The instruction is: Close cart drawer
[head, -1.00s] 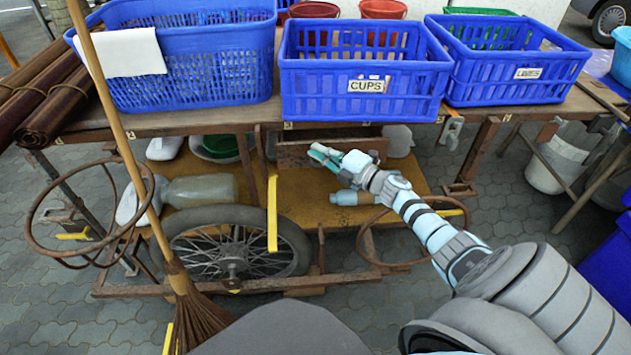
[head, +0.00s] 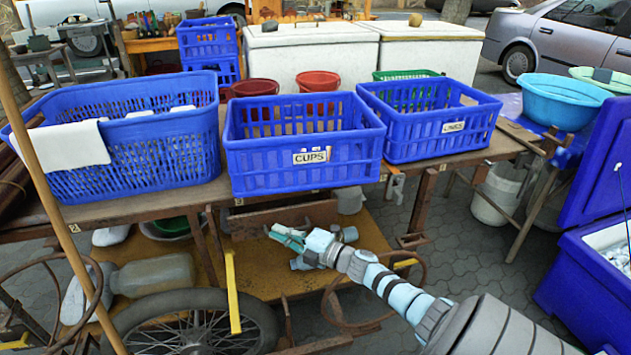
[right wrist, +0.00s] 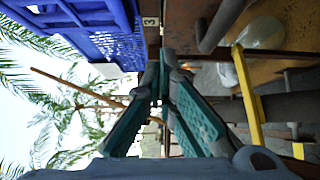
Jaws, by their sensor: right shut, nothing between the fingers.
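The brown wooden cart drawer (head: 262,220) sits under the front edge of the cart top, below the crate marked CUPS. A dark strip shows above its front panel; how far it stands out is hard to tell. My right gripper (head: 272,233) is in front of the drawer's lower front, shut and empty. I cannot tell whether it touches the wood. In the right wrist view its teal fingers (right wrist: 162,85) come together near the cart's edge, and the drawer is not clearly visible there. My left gripper is not in view.
Blue crates (head: 303,150) stand along the cart top (head: 140,205). A yellow strip (head: 232,290) hangs left of my right gripper, above a spoked wheel (head: 195,330). A rusty ring (head: 335,318) is below my forearm. A broom handle (head: 60,200) leans at left. Paving at right is partly open.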

